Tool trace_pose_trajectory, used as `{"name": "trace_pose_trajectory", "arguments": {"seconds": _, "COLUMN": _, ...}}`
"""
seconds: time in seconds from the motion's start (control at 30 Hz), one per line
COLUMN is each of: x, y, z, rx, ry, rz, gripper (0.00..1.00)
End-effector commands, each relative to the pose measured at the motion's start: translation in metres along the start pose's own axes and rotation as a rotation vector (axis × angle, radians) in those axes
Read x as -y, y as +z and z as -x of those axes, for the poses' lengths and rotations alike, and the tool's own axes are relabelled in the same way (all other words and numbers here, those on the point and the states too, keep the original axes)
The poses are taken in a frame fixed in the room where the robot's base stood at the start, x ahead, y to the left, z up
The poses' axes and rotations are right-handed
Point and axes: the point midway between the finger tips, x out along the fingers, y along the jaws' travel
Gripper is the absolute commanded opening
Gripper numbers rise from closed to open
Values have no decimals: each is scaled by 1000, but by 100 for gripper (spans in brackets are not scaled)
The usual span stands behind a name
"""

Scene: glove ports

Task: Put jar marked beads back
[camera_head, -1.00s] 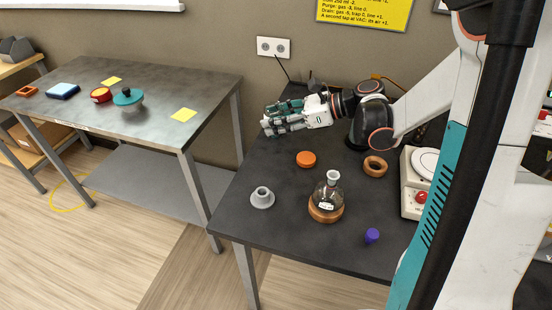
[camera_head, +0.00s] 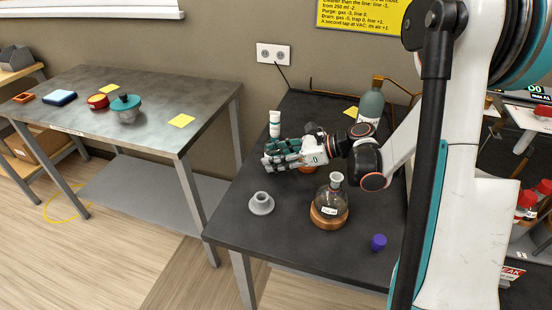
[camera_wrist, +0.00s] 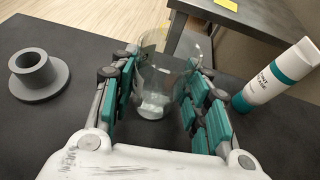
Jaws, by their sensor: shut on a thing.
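My gripper (camera_head: 268,160) is over the dark bench, its fingers pointing left in the head view. In the wrist view my gripper (camera_wrist: 155,85) is shut on a clear glass jar (camera_wrist: 155,85), which stands between the teal finger pads with something pale at its bottom. No label on it can be read, so I cannot tell if it is marked beads. In the head view the fingers hide most or all of it. I cannot tell whether it touches the bench.
A white bottle with a teal band (camera_head: 275,123) stands behind my gripper, and a grey flanged holder (camera_head: 261,205) in front. A round flask (camera_head: 330,203) sits on a cork ring. An orange disc (camera_head: 308,170) is partly hidden. The left metal table (camera_head: 165,122) holds a teal-lidded bowl (camera_head: 126,108).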

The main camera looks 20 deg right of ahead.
Motion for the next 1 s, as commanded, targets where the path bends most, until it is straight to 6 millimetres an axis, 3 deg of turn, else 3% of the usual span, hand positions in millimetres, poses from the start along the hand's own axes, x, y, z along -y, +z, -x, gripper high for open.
{"name": "trace_pose_trajectory", "arguments": {"seconds": 0.17, "x": 0, "y": 0, "z": 0, "rx": 0, "ry": 0, "rz": 0, "gripper": 17}}
{"name": "trace_pose_trajectory", "arguments": {"seconds": 0.2, "x": 0, "y": -1, "z": 0, "rx": 0, "ry": 0, "rz": 0, "gripper": 45}}
{"name": "trace_pose_trajectory", "arguments": {"seconds": 0.3, "x": 0, "y": -1, "z": 0, "rx": 0, "ry": 0, "rz": 0, "gripper": 63}}
{"name": "trace_pose_trajectory", "arguments": {"seconds": 0.7, "x": 0, "y": 1, "z": 2, "rx": 0, "ry": -1, "rz": 0, "gripper": 63}}
{"name": "trace_pose_trajectory", "arguments": {"seconds": 0.87, "x": 1, "y": 3, "z": 25, "rx": 0, "ry": -3, "rz": -1, "gripper": 63}}
{"name": "trace_pose_trajectory", "arguments": {"seconds": 1.0, "x": 1, "y": 3, "z": 55, "rx": 0, "ry": -5, "rz": -2, "gripper": 63}}
